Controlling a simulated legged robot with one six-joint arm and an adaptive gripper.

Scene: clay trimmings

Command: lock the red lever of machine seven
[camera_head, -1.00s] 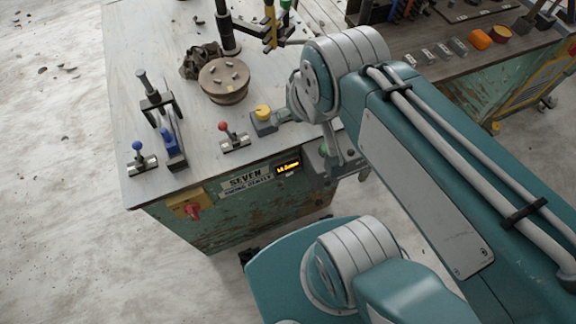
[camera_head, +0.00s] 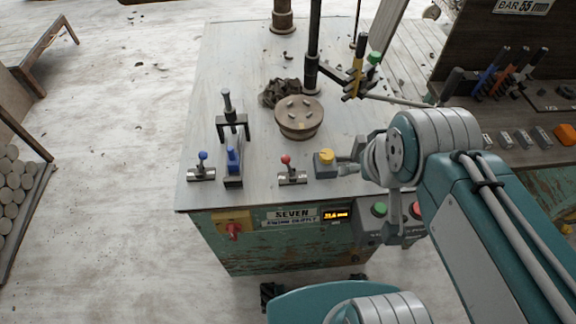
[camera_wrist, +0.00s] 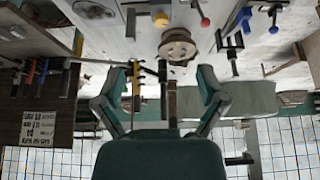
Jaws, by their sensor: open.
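Machine seven is a worn green cabinet with a pale top (camera_head: 247,80) and a front label, SEVEN (camera_head: 292,213). The red lever (camera_head: 286,160) is a short stick with a red ball on a small metal base near the top's front edge. It stands nearly upright; its locked state cannot be told. In the wrist view, its red ball (camera_wrist: 204,22) shows at the top, right of the middle. My gripper (camera_wrist: 167,82) is open and empty, apart from the lever, with its fingers spread wide.
A blue-ball lever (camera_head: 203,157) and a blue clamp (camera_head: 233,160) stand left of the red lever. A yellow knob (camera_head: 326,160) is close on its right. A round wooden disc (camera_head: 298,117) and dark posts stand behind. A tool bench (camera_head: 480,122) is at the right.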

